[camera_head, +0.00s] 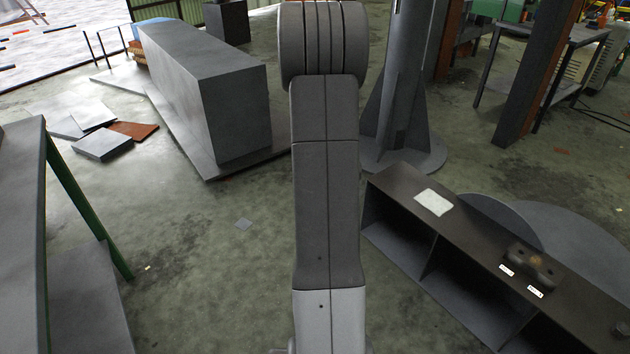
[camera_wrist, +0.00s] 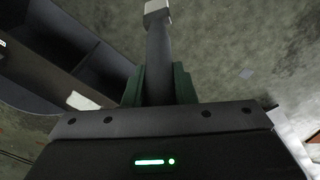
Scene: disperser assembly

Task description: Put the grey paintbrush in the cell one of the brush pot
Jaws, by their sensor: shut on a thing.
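The grey paintbrush (camera_wrist: 158,55) is in my gripper (camera_wrist: 159,86), which is shut on it between two dark green fingers in the wrist view. Its dark shaft points away from the gripper and ends in a pale, blocky tip. The brush pot (camera_head: 529,259) is a small brownish block with holes on top, on the dark shelf unit (camera_head: 470,235) at the right of the head view. Two white labels lie in front of it, too small to read. My gripper is hidden in the head view, where my arm fills the middle. The wrist view does not clearly show the pot.
A white sheet (camera_head: 434,202) lies on the shelf unit's top, left of the pot. A column (camera_head: 405,80) rises behind. A green-legged table (camera_head: 22,200) is at the left. The floor between is mostly clear.

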